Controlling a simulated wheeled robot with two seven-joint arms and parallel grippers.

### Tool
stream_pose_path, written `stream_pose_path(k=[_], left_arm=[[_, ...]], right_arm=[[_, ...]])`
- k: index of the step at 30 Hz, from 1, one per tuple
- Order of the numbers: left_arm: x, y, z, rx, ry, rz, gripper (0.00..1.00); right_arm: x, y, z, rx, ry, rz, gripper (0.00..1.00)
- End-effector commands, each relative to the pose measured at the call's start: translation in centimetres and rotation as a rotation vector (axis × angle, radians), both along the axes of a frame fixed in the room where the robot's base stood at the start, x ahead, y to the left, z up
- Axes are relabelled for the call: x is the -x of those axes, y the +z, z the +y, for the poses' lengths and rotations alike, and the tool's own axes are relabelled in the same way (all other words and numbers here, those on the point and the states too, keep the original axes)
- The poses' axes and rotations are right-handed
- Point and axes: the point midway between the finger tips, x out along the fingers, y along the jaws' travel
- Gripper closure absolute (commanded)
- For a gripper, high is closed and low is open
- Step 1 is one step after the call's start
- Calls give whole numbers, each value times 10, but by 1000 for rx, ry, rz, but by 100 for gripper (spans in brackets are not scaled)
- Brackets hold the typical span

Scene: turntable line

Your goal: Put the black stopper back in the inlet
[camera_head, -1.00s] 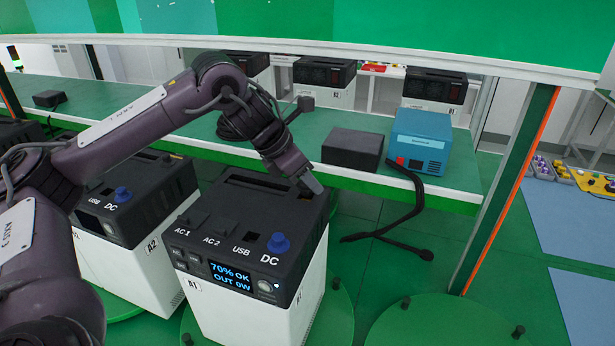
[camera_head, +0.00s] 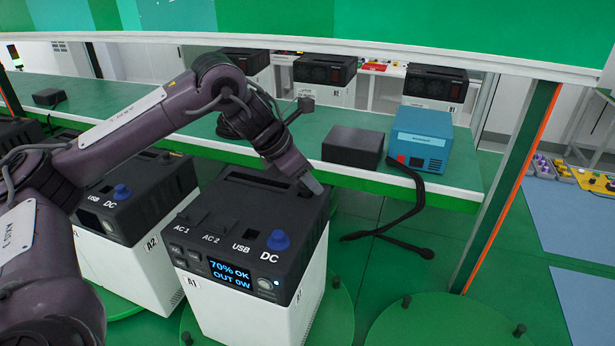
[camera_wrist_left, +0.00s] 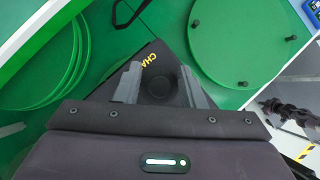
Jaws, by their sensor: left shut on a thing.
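The power unit A1 (camera_head: 203,260), white with a black top, stands on a green turntable, its lit display reading "70% OK OUT 0W". My left gripper (camera_head: 318,190) is tilted down at the far right edge of its top. In the left wrist view, the gripper (camera_wrist_left: 160,88) is shut on the round black stopper (camera_wrist_left: 158,85), one finger on each side. Yellow lettering starting "CHA" is beside it on the black surface. The inlet is hidden; I cannot tell whether the stopper sits in it or just above it. My right gripper is not in view.
Unit A2 (camera_head: 152,256) stands close on the left. A green bench (camera_head: 455,188) behind carries a black box (camera_head: 352,146) and a blue box (camera_head: 421,140); a black cable (camera_head: 416,205) hangs over its edge. An empty turntable (camera_head: 440,322) is at the right.

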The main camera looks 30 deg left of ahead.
Motion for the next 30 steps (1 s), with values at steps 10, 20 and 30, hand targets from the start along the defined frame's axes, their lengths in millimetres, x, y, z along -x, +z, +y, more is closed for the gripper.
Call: stream_pose_path(k=[10, 20, 30], left_arm=[[0, -8, 0, 0, 0, 0, 85], [0, -8, 0, 0, 0, 0, 39], [6, 2, 4, 0, 0, -3, 39]], right_arm=[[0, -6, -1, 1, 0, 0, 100], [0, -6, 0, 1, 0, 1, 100], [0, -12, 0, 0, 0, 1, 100]])
